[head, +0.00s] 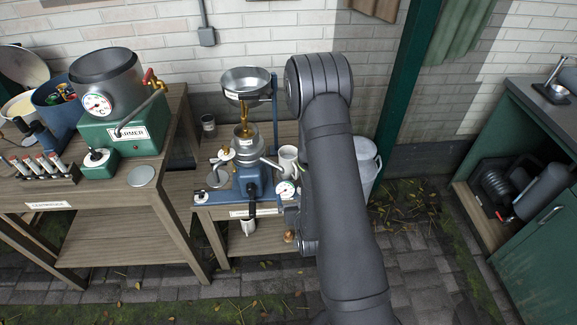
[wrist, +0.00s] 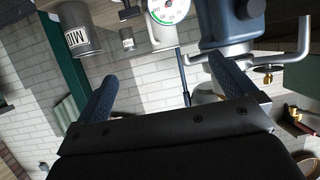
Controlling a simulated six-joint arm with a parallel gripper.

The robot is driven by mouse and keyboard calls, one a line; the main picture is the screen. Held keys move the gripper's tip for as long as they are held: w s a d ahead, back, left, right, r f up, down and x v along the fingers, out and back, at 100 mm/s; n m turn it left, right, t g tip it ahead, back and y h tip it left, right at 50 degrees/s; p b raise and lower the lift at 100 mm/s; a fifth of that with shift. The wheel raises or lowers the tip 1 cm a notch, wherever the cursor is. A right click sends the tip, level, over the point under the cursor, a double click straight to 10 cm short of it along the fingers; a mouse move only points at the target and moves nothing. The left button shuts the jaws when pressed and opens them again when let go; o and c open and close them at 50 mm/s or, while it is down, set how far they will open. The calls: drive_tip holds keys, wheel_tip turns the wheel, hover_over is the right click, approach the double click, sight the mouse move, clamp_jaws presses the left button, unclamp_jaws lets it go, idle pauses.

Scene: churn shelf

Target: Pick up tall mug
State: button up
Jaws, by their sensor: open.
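A white mug (head: 288,158) with a handle stands upright on the bench, just right of the blue separator machine and behind its dial. I cannot tell for sure which one is the tall mug. In the wrist view, which looks upside down, a white rounded body (wrist: 166,38) beside the dial may be a mug, partly cut off. My gripper (wrist: 163,70) is open and empty, with nothing between its fingers. In the head view my arm mostly hides it, close to the bench's right front.
The blue machine (head: 252,180) with its bowl and crank fills the bench middle, and its dial (head: 286,189) is near my gripper. A grey can (head: 366,168) stands right of the bench. A wooden table (head: 120,195) is left; a green cabinet (head: 540,235) is right. The paved floor between is open.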

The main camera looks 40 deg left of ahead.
drive_tip(key=shift+s+d+r, duration=0.25)
drive_tip(key=shift+s+d, duration=0.1)
drive_tip(key=shift+c, duration=0.4)
drive_tip(key=shift+c, duration=0.9)
